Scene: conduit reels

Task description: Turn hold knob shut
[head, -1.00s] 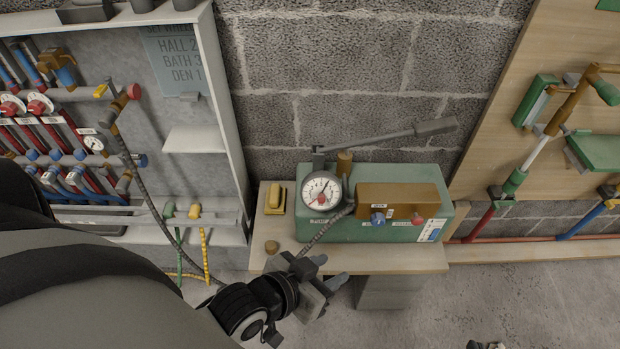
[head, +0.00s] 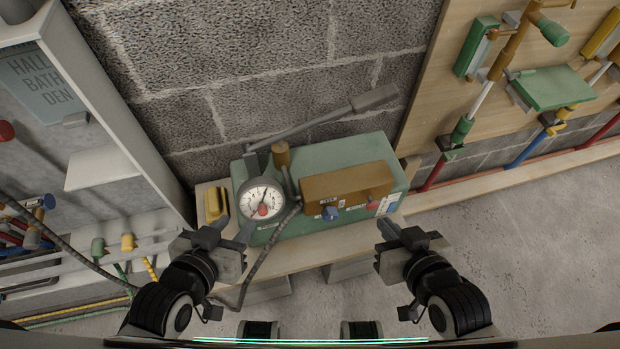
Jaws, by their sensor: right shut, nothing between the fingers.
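A green pump box (head: 345,155) with a brown block (head: 347,182) on its front stands on a wooden bench. A blue knob (head: 329,213) and a red knob (head: 372,204) sit on the block's front face. Their labels are too small to read, so I cannot tell which is the hold knob. A round white gauge (head: 262,198) with a red centre is at the box's left end. My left gripper (head: 233,230) is open and empty, in front of the gauge. My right gripper (head: 389,236) is shut and empty, right of and nearer than the red knob, apart from it.
A grey lever (head: 335,118) slopes over the box. A dark hose (head: 268,250) runs from the box past my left gripper. A yellow object (head: 215,204) sits at the bench's left. A shelf unit (head: 130,120) is left, a pipe board (head: 440,85) right. The right floor is clear.

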